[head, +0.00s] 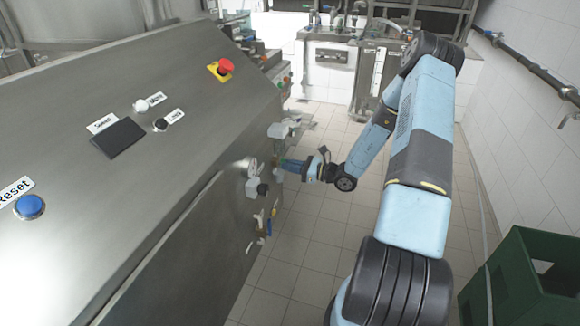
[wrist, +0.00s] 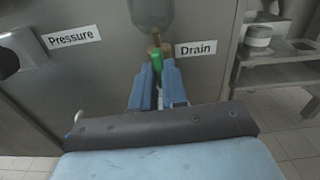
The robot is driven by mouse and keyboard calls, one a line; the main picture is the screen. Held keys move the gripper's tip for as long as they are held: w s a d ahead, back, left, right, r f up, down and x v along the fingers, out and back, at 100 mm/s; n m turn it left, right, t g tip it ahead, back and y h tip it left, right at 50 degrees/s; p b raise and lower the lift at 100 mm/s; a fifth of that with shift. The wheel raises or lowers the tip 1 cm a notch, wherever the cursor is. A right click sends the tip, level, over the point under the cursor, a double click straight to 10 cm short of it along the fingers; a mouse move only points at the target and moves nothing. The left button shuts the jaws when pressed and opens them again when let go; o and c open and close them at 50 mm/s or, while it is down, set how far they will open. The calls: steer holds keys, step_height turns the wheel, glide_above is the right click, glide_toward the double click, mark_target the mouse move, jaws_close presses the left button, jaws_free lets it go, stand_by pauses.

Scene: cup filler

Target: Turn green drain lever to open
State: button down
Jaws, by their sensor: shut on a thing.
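The green drain lever (wrist: 156,61) shows in the wrist view, just left of the white Drain label (wrist: 196,49). It is on a brass valve fitting at the side of the steel machine. My gripper (wrist: 159,72) has its blue fingers shut on the lever from below. The fingers hide the lower part of the lever. In the head view my gripper (head: 283,166) is against the machine's right side, and the lever is too small to make out clearly there.
A Pressure label (wrist: 74,37) and a dark knob are to the left of the valve. The steel machine (head: 140,200) fills the left. A green crate (head: 530,280) stands at the lower right. The tiled floor between is clear.

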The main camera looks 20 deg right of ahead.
steer(key=shift+f+m, duration=0.15)
steer(key=shift+m, duration=0.25)
steer(key=c, duration=1.2)
jaws_free()
steer(key=shift+o, duration=0.2)
steer(key=v, duration=1.3)
steer(key=shift+s+d, duration=0.25)
steer(key=shift+d, duration=0.1)
